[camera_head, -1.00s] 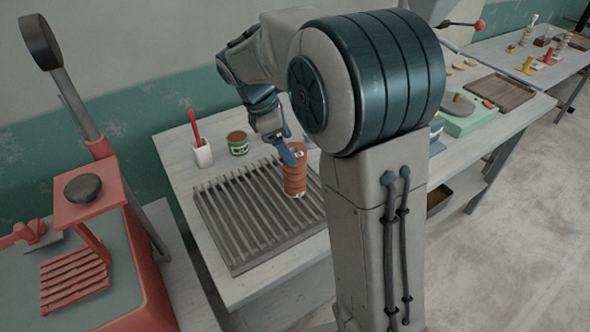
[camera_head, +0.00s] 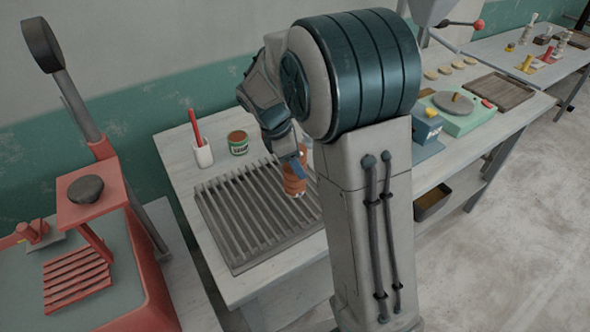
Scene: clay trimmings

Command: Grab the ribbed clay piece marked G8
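A ribbed orange-brown clay piece (camera_head: 294,184) stands on the right part of a slatted grey rack on the table. Small pale patches show on it, but I cannot read any mark. My gripper (camera_head: 297,163) comes down from above at the clay piece's upper part and covers some of it. Only a blue-grey finger shows clearly. I cannot tell whether the fingers are around the piece, touching it, or apart, nor how far they are open.
The slatted rack (camera_head: 232,222) fills the table's front. A white cup with a red tool (camera_head: 203,154) and a green-labelled can (camera_head: 238,143) stand behind it. A red press (camera_head: 95,200) stands at left. A blue box (camera_head: 427,124) and green scale (camera_head: 462,119) are at right.

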